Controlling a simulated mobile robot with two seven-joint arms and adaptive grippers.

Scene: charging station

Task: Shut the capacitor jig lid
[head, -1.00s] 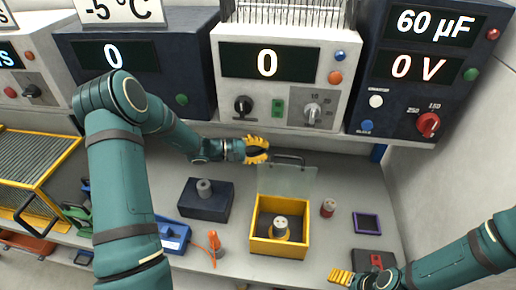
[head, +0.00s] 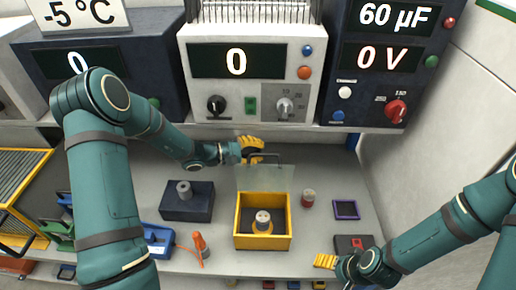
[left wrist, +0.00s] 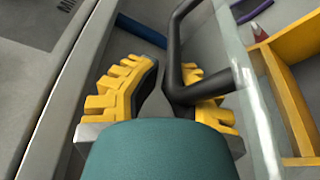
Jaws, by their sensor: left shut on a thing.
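The yellow capacitor jig (head: 241,242) stands on the bench with a grey cylindrical capacitor (head: 263,218) upright inside. Its clear lid (head: 265,178) stands raised at the back edge, with a dark bar handle (head: 272,155) along its top. My left gripper (head: 253,148) is at the left part of this handle, shut on it. In the left wrist view the dark handle (left wrist: 186,62) runs down between the yellow fingers (left wrist: 160,98), and the lid (left wrist: 245,85) is to their right. My right gripper (head: 328,261) hovers right of the jig's front; whether its fingers are open is unclear.
A dark block with a grey cylinder (head: 187,202) stands left of the jig. An orange-tipped tool (head: 200,245) is at front left. Instrument units (head: 250,75) line the back.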

